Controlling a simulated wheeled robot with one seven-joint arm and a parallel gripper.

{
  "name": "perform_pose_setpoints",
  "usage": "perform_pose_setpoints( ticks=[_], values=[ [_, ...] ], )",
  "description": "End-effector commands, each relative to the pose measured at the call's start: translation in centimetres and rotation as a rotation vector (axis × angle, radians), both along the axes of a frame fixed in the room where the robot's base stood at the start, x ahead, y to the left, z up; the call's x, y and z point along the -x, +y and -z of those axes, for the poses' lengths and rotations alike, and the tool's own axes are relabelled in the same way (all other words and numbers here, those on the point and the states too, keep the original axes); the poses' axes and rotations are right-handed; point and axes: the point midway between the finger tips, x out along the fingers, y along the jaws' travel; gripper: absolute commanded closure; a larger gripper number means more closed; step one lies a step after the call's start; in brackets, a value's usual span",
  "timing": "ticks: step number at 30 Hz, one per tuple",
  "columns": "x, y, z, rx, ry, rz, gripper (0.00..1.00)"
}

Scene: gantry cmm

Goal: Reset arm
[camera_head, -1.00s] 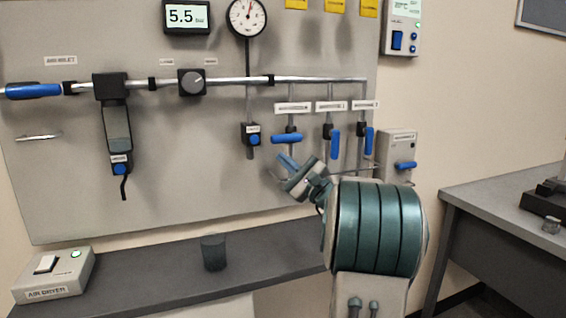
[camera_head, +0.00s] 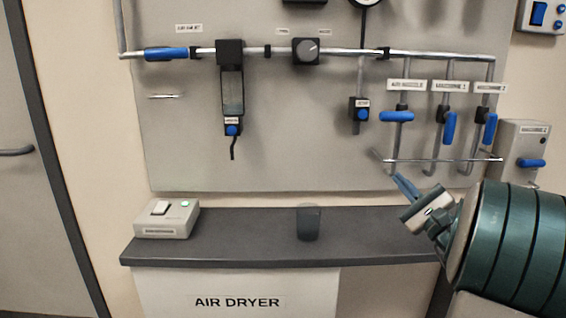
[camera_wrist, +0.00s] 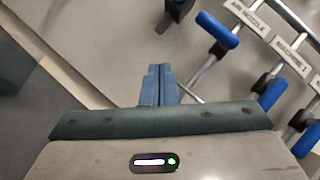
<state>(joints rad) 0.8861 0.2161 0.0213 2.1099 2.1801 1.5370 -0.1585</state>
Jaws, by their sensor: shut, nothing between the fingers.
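My gripper (camera_head: 404,184) is at the right in the head view, in front of the panel's lower edge and just below the row of valves. Its blue fingers point up and left. In the wrist view the two fingers (camera_wrist: 160,84) lie side by side, shut, with nothing between them. My green arm shows at the lower right of the head view. It hides part of the shelf's right end.
A pipe panel (camera_head: 300,130) carries blue-handled valves, such as the air nozzle valve (camera_head: 397,117). A dark shelf (camera_head: 250,225) below holds a white switch box (camera_head: 167,220) and a dark cup (camera_head: 308,222). A door (camera_head: 30,200) stands at the left.

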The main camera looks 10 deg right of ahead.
Motion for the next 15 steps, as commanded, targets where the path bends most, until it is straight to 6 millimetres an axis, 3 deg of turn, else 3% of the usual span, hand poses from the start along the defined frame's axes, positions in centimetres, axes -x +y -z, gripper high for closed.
perform_pose_setpoints(
  ticks=[2, 5, 10, 15],
  values=[
    [-0.2, 1.1, -0.3, 0.013, 0.017, -0.025, 1.00],
    [-0.7, 4.5, -0.8, 0.060, 0.077, -0.108, 1.00],
    [-0.3, 14.4, -0.9, 0.238, 0.258, -0.346, 1.00],
    [3.0, 22.9, 0.4, 0.483, 0.438, -0.572, 1.00]
  ],
)
